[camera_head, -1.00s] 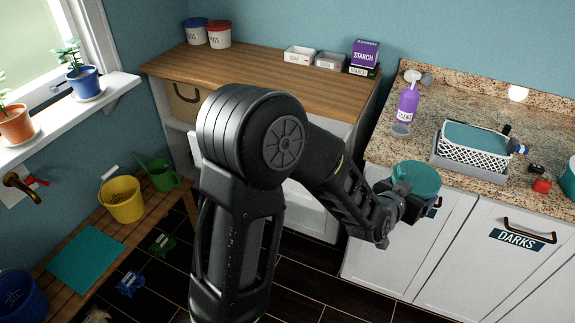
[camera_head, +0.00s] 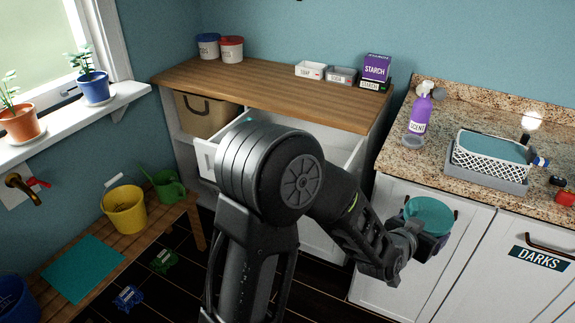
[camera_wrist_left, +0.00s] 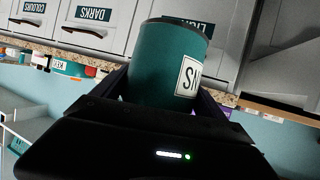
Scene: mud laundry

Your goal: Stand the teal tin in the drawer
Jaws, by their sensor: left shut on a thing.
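The teal tin (camera_head: 431,212) is held in my left gripper (camera_head: 428,238), in front of the white cabinet at the right and apart from the granite counter. In the left wrist view the tin (camera_wrist_left: 168,55) sits between the fingers (camera_wrist_left: 165,100), with a white label partly showing. The open white drawer (camera_head: 206,160) is under the wooden counter, to the left of the tin. My left arm hides much of the drawer, including most of its inside. My right gripper is out of view.
The wooden counter (camera_head: 290,93) overhangs the drawer and carries a starch box (camera_head: 376,68) and small trays. The granite counter (camera_head: 440,140) holds a purple bottle (camera_head: 420,115) and a white basket (camera_head: 490,160). A low bench (camera_head: 150,225) with buckets stands at the left.

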